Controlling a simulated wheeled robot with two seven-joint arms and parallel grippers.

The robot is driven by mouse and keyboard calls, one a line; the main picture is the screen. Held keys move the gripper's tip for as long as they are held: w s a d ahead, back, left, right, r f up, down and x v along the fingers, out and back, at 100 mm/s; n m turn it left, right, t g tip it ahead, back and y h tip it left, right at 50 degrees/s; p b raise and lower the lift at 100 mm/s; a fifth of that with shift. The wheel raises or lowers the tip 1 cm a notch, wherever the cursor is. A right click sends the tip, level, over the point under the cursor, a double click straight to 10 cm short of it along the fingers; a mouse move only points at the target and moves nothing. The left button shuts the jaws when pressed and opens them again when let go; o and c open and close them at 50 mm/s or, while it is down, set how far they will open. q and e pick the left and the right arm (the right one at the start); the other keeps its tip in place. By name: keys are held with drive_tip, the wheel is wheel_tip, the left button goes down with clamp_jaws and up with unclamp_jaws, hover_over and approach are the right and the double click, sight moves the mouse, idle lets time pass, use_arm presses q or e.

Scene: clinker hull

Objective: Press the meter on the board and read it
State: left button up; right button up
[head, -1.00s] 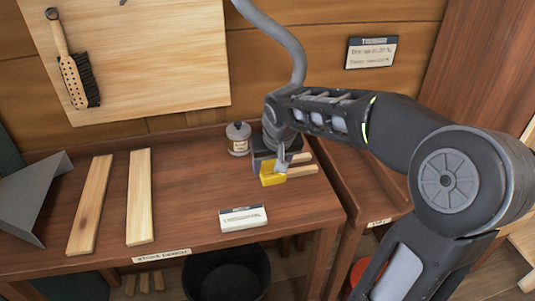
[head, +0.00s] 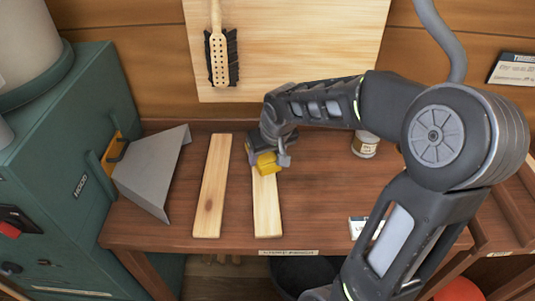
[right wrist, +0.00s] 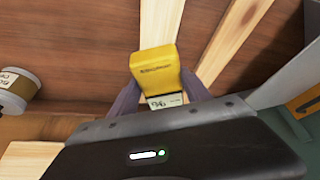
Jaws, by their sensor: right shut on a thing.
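My right gripper (head: 266,160) is shut on the yellow meter (head: 265,165), over the far part of the right-hand of two pale boards (head: 267,212) on the bench. In the right wrist view the meter (right wrist: 157,68) sits between my fingers, its small display facing the camera. Marks like a "%" sign show there, but I cannot read a value. The board (right wrist: 162,20) runs up behind the meter; I cannot tell whether they touch. The other board (head: 212,190) lies apart to the left. My left gripper is not in view.
A grey sheet-metal hood (head: 155,172) on a green machine (head: 75,150) stands left of the boards. A jar (head: 365,145) and a white card (head: 357,227) are on the right. A brush (head: 219,50) hangs on the back panel. The bench between the left board and hood is clear.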

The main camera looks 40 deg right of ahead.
sight(265, 179)
drive_tip(key=shift+s+d, duration=0.1)
drive_tip(key=shift+s, duration=0.05)
drive_tip(key=shift+f, duration=0.1)
drive_tip(key=shift+f+b, duration=2.05)
drive_tip(key=shift+f, duration=0.95)
drive_tip(key=shift+f+b, duration=0.4)
drive_tip(key=shift+s+f, duration=0.15)
drive_tip(key=shift+f, duration=0.1)
idle(1.0)
